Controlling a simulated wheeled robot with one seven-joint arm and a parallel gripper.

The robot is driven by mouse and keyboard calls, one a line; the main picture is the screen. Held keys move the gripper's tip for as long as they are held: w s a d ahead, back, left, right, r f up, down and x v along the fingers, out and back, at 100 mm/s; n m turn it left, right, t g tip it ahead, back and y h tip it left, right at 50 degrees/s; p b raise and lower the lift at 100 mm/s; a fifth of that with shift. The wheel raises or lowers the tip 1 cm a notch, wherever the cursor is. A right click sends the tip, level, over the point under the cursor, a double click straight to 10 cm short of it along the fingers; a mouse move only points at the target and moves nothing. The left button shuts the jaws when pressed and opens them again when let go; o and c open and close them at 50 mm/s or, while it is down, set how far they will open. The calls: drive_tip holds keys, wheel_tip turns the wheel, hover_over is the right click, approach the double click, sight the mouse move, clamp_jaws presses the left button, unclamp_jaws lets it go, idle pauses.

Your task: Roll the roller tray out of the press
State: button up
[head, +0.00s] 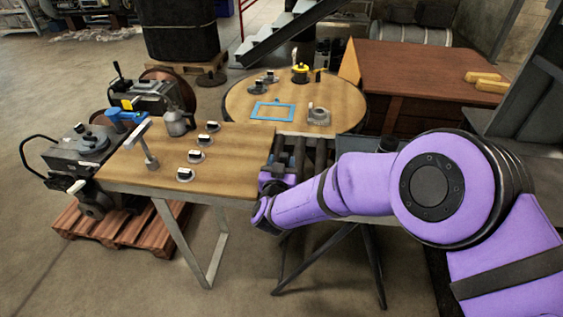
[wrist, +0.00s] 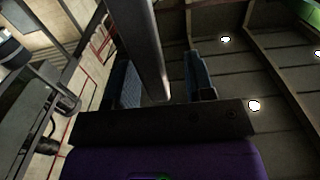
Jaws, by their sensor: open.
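My gripper (wrist: 160,85) is open in the wrist view, with a blue-grey finger on each side. A thick dark bar (wrist: 145,45) runs down from the top of that view into the space between the fingers. The fingers stand apart, and I cannot tell whether either touches the bar. In the head view my gripper is low beside the right edge of the wooden table, partly hidden by my purple arm. Dark roller-like bars (head: 321,152) show just beyond it, above a dark-legged stand (head: 372,265). My arm hides most of this area, and I cannot clearly make out the tray or press.
The wooden table (head: 225,150) holds several small black-topped parts and a metal post. A round table (head: 335,110) with a blue frame stands behind. A brown cabinet (head: 420,70) is at the back right, and a dark grey structure (head: 535,85) at the right edge. The floor at front left is clear.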

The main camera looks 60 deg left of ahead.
drive_tip(key=v, duration=1)
drive_tip(key=shift+s, duration=0.1)
